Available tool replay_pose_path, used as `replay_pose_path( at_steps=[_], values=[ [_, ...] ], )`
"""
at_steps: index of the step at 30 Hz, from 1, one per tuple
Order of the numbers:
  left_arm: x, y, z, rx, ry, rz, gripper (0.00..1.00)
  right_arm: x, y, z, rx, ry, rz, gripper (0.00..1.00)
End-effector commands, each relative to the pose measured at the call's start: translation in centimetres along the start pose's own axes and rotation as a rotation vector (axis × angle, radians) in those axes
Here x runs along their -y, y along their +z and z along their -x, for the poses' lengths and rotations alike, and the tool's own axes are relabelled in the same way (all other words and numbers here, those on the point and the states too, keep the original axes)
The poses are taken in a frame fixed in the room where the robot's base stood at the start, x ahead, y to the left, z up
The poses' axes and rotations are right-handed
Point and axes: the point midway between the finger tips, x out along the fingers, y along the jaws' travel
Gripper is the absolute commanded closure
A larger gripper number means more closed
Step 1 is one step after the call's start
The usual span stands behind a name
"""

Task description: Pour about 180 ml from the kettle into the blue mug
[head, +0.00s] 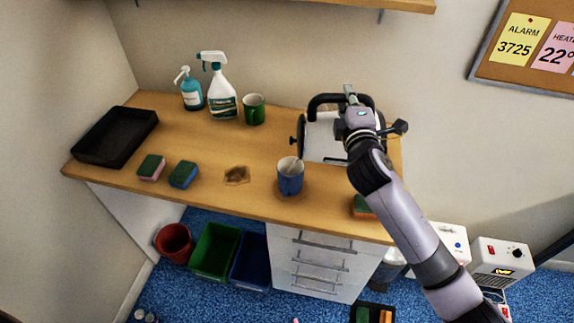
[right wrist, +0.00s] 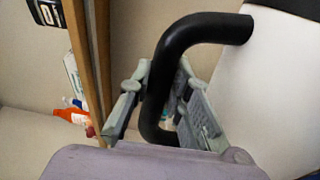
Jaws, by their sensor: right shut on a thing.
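The kettle (head: 322,137) is white with a black handle and stands at the right end of the wooden counter, partly hidden by my right arm. My right gripper (head: 350,96) is shut on the kettle's black handle. In the right wrist view the handle (right wrist: 158,75) passes between the fingers of my right gripper (right wrist: 162,105), with the white kettle body (right wrist: 270,90) at the right. My left gripper is not in view.
A brown stain (head: 237,176) lies left of the mug. Another sponge (head: 362,206) lies at the front right, beside my arm.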

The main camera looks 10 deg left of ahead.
Motion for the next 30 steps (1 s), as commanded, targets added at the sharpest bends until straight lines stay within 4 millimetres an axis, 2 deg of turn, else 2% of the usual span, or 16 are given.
replay_pose_path(
  at_steps=[2, 20, 30],
  values=[
    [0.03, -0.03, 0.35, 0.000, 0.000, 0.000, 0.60, -0.84, 0.09, -0.11, -0.002, 0.012, 0.011, 1.00],
    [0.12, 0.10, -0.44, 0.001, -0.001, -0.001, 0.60, -0.22, 0.13, 0.24, -0.003, 0.011, -0.018, 1.00],
    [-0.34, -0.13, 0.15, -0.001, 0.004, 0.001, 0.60, -0.70, 0.05, 0.22, -0.003, 0.012, 0.002, 1.00]
  ],
)
